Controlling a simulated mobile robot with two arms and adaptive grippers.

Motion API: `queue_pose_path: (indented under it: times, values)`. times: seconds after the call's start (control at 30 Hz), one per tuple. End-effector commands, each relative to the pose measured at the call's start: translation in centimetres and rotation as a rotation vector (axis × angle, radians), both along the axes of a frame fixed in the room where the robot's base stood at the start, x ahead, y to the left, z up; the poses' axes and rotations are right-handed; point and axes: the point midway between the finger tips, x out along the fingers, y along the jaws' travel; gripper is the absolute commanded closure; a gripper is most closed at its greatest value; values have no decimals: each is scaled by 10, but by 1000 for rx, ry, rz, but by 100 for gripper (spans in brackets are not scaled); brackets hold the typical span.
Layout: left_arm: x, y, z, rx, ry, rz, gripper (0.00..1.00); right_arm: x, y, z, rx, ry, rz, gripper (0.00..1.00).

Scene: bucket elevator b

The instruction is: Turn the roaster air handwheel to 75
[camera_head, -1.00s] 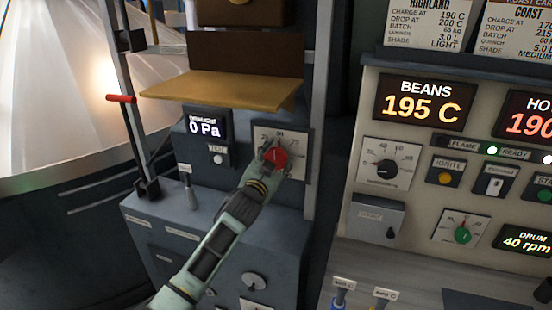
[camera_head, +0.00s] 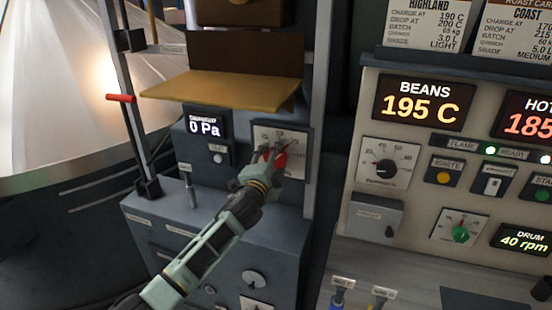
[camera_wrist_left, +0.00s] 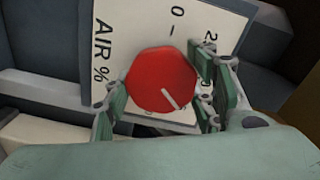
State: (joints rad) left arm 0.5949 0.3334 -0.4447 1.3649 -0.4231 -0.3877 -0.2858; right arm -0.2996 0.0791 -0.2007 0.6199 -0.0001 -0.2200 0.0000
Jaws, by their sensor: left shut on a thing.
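The roaster air handwheel is a red knob (camera_wrist_left: 162,80) with a white pointer line, on a white dial plate (camera_wrist_left: 110,35) marked "AIR %". In the left wrist view the pointer runs toward the lower right, and the scale figures there are largely hidden. In the head view the red knob (camera_head: 281,160) shows partly behind my left gripper (camera_head: 270,164). My left gripper is shut on the knob, with its fingers on both sides of it in the left wrist view (camera_wrist_left: 160,98). My right gripper is not in view.
A small display (camera_head: 205,127) reads 0 Pa left of the dial. A tan shelf (camera_head: 220,90) juts out above it. At the right a panel has a BEANS display (camera_head: 424,101) at 195 C, knobs and buttons. A metal post (camera_head: 322,110) stands between.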

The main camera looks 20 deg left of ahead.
Motion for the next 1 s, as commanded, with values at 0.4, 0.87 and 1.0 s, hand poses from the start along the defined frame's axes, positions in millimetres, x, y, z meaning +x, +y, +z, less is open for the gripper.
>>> queue_pose_path:
  times: [0.4,0.87,1.0]
  values:
    - [0,-1,-3,62,2,-2,74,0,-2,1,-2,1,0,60]
    - [0,-1,-3,60,2,-2,31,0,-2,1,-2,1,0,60]
    - [0,-1,-2,60,1,-1,30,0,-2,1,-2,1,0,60]
